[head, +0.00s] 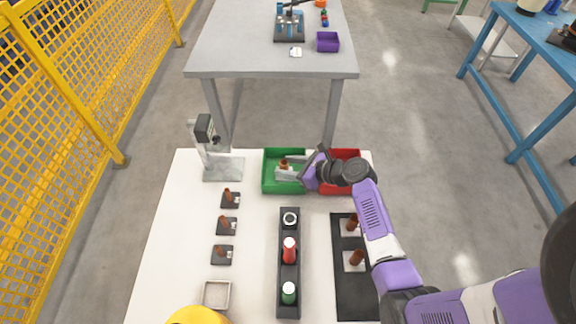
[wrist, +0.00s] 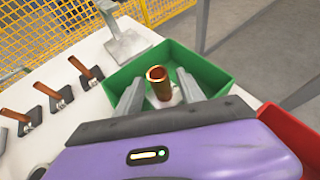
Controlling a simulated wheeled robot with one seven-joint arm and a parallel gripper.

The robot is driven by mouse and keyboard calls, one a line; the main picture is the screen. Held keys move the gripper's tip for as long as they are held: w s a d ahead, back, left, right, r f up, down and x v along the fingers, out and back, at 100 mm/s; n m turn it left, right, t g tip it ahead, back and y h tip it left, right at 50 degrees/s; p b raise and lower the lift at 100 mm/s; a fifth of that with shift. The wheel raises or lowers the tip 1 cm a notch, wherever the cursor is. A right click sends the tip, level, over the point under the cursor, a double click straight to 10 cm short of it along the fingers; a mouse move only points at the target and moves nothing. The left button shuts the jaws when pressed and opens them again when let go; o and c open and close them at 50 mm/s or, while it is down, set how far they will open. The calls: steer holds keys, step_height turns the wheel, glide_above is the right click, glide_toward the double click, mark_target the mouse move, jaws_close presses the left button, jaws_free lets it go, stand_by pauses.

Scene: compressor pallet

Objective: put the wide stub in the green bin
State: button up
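A copper-brown wide stub (wrist: 157,82) stands roughly upright between my fingers in the wrist view, with a pale patch at its foot. It also shows in the head view (head: 284,163). The green bin (wrist: 213,75) lies around and beneath it; in the head view the bin (head: 268,182) is at the back of the white table. My gripper (wrist: 160,88) is over the bin, its two grey fingers apart, with a gap visible on each side of the stub. Whether the stub rests on the bin floor is hard to tell.
A red bin (head: 346,156) stands right of the green one, partly behind my arm. A grey stand (head: 222,168) is at left. Several small stubs on dark plates (head: 226,226), a black rack (head: 289,262) and a dark mat (head: 347,291) lie nearer.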

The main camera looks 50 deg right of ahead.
steer(key=shift+r, duration=0.1)
